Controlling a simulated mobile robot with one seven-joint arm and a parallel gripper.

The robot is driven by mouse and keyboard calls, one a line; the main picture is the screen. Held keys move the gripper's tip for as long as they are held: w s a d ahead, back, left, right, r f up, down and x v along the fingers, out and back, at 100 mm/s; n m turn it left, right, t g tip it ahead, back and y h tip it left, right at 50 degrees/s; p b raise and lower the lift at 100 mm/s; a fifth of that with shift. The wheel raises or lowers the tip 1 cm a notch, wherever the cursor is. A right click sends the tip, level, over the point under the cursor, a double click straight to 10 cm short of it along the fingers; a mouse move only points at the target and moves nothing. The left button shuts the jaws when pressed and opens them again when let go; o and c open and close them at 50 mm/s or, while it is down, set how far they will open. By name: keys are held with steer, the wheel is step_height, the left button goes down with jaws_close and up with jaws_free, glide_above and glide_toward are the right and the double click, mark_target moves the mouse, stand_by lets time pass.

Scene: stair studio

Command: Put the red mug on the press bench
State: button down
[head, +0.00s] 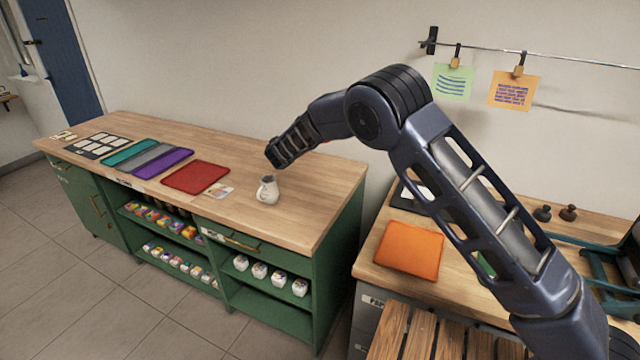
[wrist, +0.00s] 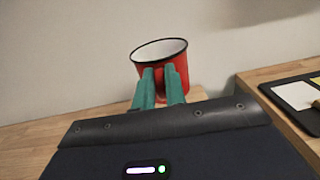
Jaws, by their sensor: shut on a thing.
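The red mug (wrist: 183,81), with a white inside and dark rim, is upright in the wrist view. My gripper (wrist: 159,71) is shut on the mug's near side with its teal fingers, which hide part of it. In the head view my arm reaches over the back of the green counter; the mug is almost wholly hidden there. I cannot tell its exact height. The press bench (head: 371,267) seems to be the wooden-topped bench at right, with an orange mat (head: 409,248) on it. Its edge also shows at right in the wrist view (wrist: 258,90).
The green counter (head: 330,185) bears a white jug (head: 268,189), a red mat (head: 195,177), other mats and cards. A gap separates it from the right bench. Dark small weights (head: 568,212) and a teal frame (head: 600,262) stand on the right bench. A slatted wooden surface (head: 420,335) lies in front.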

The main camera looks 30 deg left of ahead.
step_height(320, 180, down, 20)
steer(key=shift+r, duration=0.25)
stand_by(0.5)
steer(key=shift+f, duration=0.15)
steer(key=c, duration=1.9)
jaws_free()
steer(key=shift+f, duration=0.1)
steer(key=o, duration=0.5)
steer(key=shift+c, duration=0.2)
steer(key=s, duration=0.7)
steer(key=s+a, duration=0.1)
steer(key=s, duration=0.2)
steer(key=shift+s, duration=0.4)
